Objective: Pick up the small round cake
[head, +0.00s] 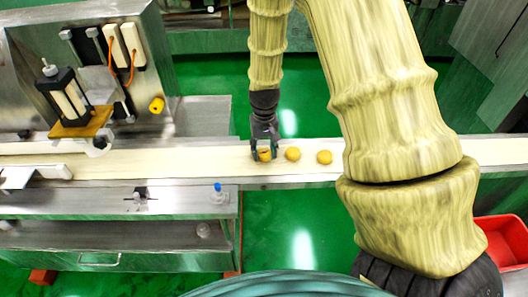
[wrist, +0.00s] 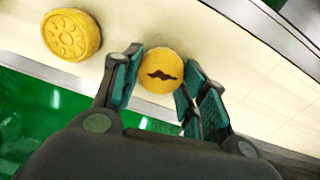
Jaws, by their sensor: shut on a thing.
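A small round yellow cake (wrist: 160,72) with a dark wavy mark on top is between the fingers of my gripper (wrist: 155,88) in the wrist view. The fingers are shut on its sides. In the head view my gripper (head: 264,150) points down over the pale conveyor belt (head: 215,162), with the held cake (head: 264,155) partly hidden by the fingers. I cannot tell whether the cake touches the belt. A second round cake (head: 292,154) and a third (head: 324,157) sit on the belt to the right. The wrist view shows a patterned cake (wrist: 71,35) at upper left, apart from my gripper.
A steel machine (head: 90,60) with a black-and-white cylinder unit stands at the left over the belt. A blue-capped fitting (head: 219,193) is on the steel ledge in front. A red bin (head: 503,240) stands at the right. Green floor shows beyond and below the belt.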

